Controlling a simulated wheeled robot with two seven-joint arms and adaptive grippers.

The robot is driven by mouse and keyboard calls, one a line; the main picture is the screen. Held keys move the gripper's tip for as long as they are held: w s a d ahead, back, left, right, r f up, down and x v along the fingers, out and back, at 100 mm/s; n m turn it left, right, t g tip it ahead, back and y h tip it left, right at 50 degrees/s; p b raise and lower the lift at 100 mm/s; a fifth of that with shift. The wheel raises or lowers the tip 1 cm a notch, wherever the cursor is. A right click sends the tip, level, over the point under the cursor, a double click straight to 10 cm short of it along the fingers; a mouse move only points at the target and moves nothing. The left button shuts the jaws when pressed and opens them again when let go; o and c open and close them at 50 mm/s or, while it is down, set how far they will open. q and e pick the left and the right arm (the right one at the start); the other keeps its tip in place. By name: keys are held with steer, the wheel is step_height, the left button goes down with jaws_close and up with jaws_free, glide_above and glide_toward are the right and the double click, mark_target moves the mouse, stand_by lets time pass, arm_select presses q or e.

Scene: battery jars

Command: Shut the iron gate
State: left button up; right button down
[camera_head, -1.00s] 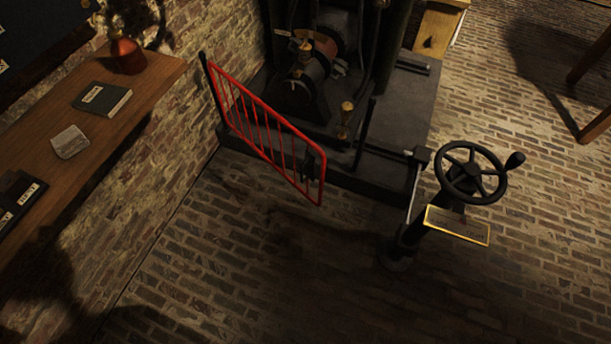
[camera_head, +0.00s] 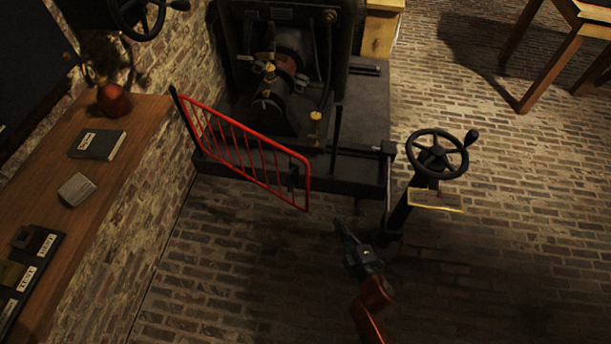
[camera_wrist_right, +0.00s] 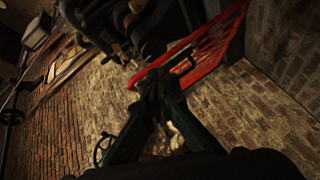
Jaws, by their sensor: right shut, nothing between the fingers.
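The red iron gate (camera_head: 250,150) stands in front of the dark machine, hinged on a dark post at the left by the brick wall. Its free end reaches out to the right, apart from the post by the handwheel, so the gate stands open. My right gripper (camera_head: 341,224) is shut and empty, to the right of and below the gate's free end. In the right wrist view the gate (camera_wrist_right: 205,45) lies just beyond the fingertips (camera_wrist_right: 160,78); whether they touch it I cannot tell. My left gripper is not in view.
A black handwheel (camera_head: 437,154) on a stand with a brass-edged plate (camera_head: 436,201) is close to the right of my right gripper. The machine (camera_head: 275,90) stands behind the gate. A wooden shelf (camera_head: 140,125) runs along the left wall. The brick floor in front is clear.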

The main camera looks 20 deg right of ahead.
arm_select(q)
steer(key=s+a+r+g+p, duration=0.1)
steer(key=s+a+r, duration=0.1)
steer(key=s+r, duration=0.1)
arm_select(e)
steer(key=w+a+r+n+t+y, duration=0.2)
steer(key=w+a+r+n+y, duration=0.1)
steer(key=w+a+r+n, duration=0.4)
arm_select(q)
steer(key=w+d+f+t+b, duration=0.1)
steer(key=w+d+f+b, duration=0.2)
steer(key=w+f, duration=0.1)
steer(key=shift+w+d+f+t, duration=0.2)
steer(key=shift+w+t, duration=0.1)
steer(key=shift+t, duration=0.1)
arm_select(e)
steer(key=w+d, duration=0.2)
steer(key=w, duration=0.9)
steer(key=shift+w+d+r, duration=0.15)
steer(key=shift+w+r, duration=0.05)
steer(key=shift+r, duration=0.2)
steer(key=shift+y, duration=0.3)
